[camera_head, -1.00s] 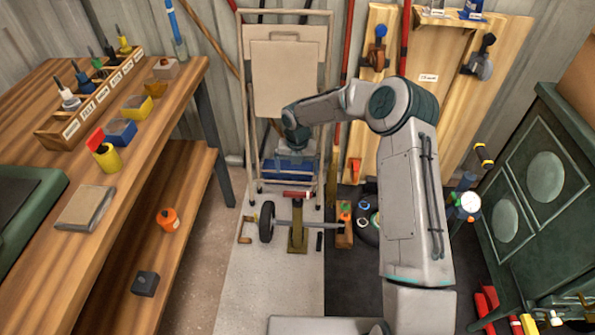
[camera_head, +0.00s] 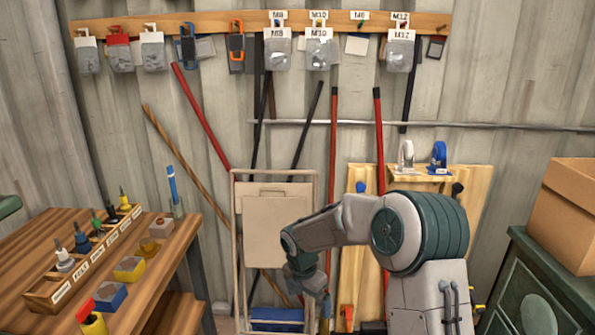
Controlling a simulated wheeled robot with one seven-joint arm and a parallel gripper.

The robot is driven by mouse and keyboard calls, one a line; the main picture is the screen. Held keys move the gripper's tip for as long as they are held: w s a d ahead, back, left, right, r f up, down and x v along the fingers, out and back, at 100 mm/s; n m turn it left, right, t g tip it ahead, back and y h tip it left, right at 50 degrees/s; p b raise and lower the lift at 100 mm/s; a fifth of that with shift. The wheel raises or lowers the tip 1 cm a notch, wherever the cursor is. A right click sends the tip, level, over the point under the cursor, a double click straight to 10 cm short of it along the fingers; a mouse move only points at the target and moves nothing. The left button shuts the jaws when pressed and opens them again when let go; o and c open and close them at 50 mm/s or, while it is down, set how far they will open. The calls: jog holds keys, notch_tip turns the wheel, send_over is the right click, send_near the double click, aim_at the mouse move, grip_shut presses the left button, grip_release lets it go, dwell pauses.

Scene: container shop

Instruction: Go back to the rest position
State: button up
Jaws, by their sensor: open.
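My arm is bent at the lower right of the middle, with its grey and dark green elbow raised. My gripper (camera_head: 318,298) hangs from the wrist at the arm's left end, pointing down. It is open, and nothing shows held in it. Its fingertips are small and hard to make out. In the picture it overlaps the right side of a beige folding frame (camera_head: 275,190) that stands against the wall.
A wooden workbench (camera_head: 185,245) with bottles and small boxes stands at left. A green cabinet (camera_head: 520,262) bears a cardboard box (camera_head: 567,215) at right. A wooden rack (camera_head: 478,210) and several poles lean on the wall behind my arm. Labelled bags hang from a rail (camera_head: 200,22) above.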

jog(key=s+d+r+m+p, duration=0.4)
jog(key=s+r+m, duration=0.2)
jog(key=r, duration=0.4)
jog(key=s+d+r+m+p, duration=0.35)
jog(key=s+r+m, duration=0.3)
jog(key=r, duration=0.35)
jog(key=s+d+r+m+t+p, duration=0.1)
jog(key=s+d+r+m+p, duration=0.1)
jog(key=s+r+m, duration=0.3)
jog(key=s+d+r+m+t+y+p, duration=0.1)
jog(key=s+r+m+p, duration=0.4)
jog(key=s+m, duration=0.5)
jog(key=shift+s+d+r, duration=0.35)
jog(key=shift+d+r, duration=0.15)
jog(key=shift+d, duration=0.35)
